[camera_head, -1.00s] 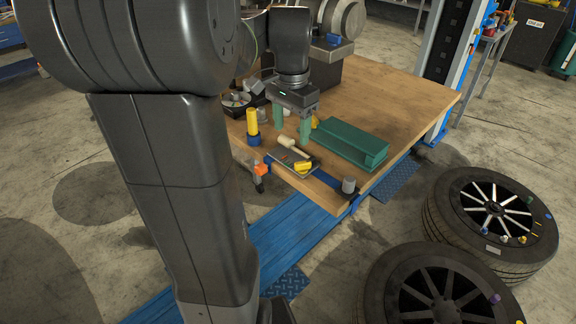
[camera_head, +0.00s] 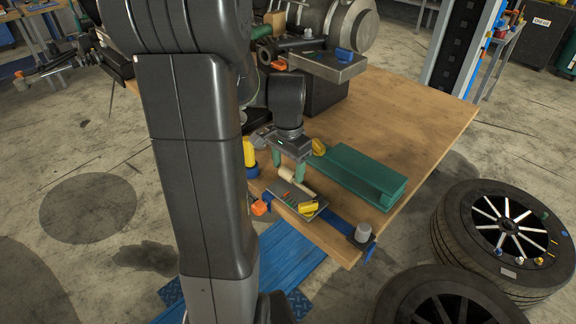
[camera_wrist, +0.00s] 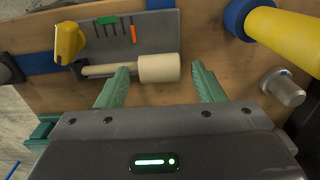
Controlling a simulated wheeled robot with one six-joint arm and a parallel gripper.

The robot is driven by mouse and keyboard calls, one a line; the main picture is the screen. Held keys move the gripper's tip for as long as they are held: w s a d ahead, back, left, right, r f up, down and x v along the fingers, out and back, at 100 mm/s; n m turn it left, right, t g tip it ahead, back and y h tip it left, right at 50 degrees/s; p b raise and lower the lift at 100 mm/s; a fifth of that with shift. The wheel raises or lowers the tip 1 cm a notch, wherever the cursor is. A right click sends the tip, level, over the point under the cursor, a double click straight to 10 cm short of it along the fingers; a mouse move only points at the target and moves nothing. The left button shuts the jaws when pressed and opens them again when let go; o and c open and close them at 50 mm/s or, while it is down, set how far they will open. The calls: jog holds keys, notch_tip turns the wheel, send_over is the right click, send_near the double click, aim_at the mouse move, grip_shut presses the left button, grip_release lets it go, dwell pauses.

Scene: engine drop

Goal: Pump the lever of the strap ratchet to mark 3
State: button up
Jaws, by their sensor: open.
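The strap ratchet is a grey plate (camera_head: 322,205) on the near edge of the wooden bench, with a blue strap (camera_head: 335,220) running across it. Its lever, a rod with a cream grip (camera_wrist: 160,68), lies low over the plate; it also shows in the head view (camera_head: 303,187). A yellow part (camera_wrist: 68,40) stands beside the lever's pivot end.
A yellow cylinder in a blue collar (camera_head: 249,153) stands left of my gripper (camera_head: 288,167). A green channel block (camera_head: 365,172) lies to the right, with a yellow cap (camera_head: 318,147) behind my gripper. A grey cylinder (camera_head: 363,232) stands at the near corner.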

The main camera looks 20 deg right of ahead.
aim_at(290, 171)
jog(key=shift+f, duration=0.15)
grip_shut()
jog(key=shift+s+d+r+t+y, duration=0.15)
jog(key=shift+s+r+t+y, duration=0.1)
jog(key=shift+r+t, duration=0.2)
jog(key=shift+s+d+r+t+y, duration=0.1)
jog(key=shift+s+r+t+y, duration=0.1)
jog(key=shift+r+t, duration=0.25)
jog(key=shift+s+d+r+t+b, duration=0.2)
jog(key=shift+s+r+t+b, duration=0.35)
jog(key=shift+t, duration=0.25)
jog(key=s+r+t+y+b, duration=0.1)
jog(key=s+d+r+t+b, duration=0.1)
jog(key=t, duration=0.1)
jog(key=shift+y, duration=0.35)
jog(key=shift+s+d+r+t+y+b, duration=0.25)
jog(key=shift+s+r+t+b, duration=0.2)
jog(key=shift+s+t+b, duration=0.25)
jog(key=shift+s+d+r+t+y+b, duration=0.1)
jog(key=shift+s+r+t+y+b, duration=0.3)
jog(key=shift+t+b, duration=0.4)
jog(key=shift+s, duration=0.1)
grip_release()
